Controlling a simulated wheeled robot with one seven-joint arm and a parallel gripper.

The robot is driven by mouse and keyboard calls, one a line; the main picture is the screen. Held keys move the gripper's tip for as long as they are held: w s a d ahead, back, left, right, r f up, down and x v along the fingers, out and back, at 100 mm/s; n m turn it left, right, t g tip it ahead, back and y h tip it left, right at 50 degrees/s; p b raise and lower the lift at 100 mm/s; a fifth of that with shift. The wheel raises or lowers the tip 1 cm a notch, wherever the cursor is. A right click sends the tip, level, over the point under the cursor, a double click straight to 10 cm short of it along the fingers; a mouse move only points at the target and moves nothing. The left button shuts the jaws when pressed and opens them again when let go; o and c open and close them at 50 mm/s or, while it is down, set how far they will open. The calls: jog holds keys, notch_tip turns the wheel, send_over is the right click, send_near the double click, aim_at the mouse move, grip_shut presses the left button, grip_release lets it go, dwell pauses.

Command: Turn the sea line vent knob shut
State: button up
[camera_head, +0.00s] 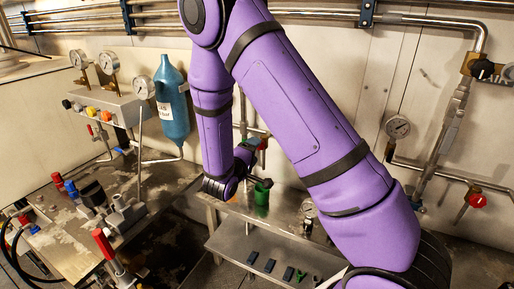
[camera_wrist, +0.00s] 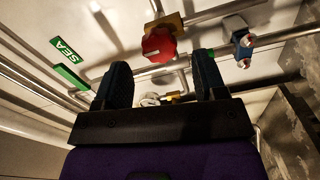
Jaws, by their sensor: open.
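A red knob (camera_wrist: 158,45) on a brass valve body sits on a metal pipe in the wrist view. It shows beyond my gripper (camera_wrist: 160,75), in line with the gap between the fingers. The two dark fingers stand apart with nothing held between them. A green SEA label (camera_wrist: 68,47) is on the wall to the left of the knob. I cannot tell for certain that this knob is the sea line vent. In the head view, my arm reaches down to the wall pipes, and its wrist end (camera_head: 226,186) is small there; the fingers are not clear.
A second green tag (camera_wrist: 70,77) and a blue pipe clamp (camera_wrist: 242,45) flank the knob. A metal bench (camera_head: 225,244) with dark blocks lies below the arm. A blue cylinder (camera_head: 172,105) hangs at left. Another red knob (camera_head: 477,201) is at far right.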

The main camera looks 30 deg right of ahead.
jog(key=v, duration=0.7)
dwell(0.3)
jog(key=s+d+r+m+g+y, duration=0.4)
jog(key=s+d+r+m+g, duration=0.3)
jog(key=s+r+g, duration=0.55)
jog(key=s+a+r+n+t+y, duration=0.1)
jog(key=s+a+r+t+y, duration=0.1)
jog(key=s+r+t+y, duration=0.2)
jog(key=s+a+r+n+t+y, duration=0.1)
jog(key=s+a+r+t+y, duration=0.2)
jog(key=s+r+y, duration=0.4)
jog(key=s+t, duration=0.1)
jog(key=s, duration=0.2)
jog(key=shift+r, duration=0.35)
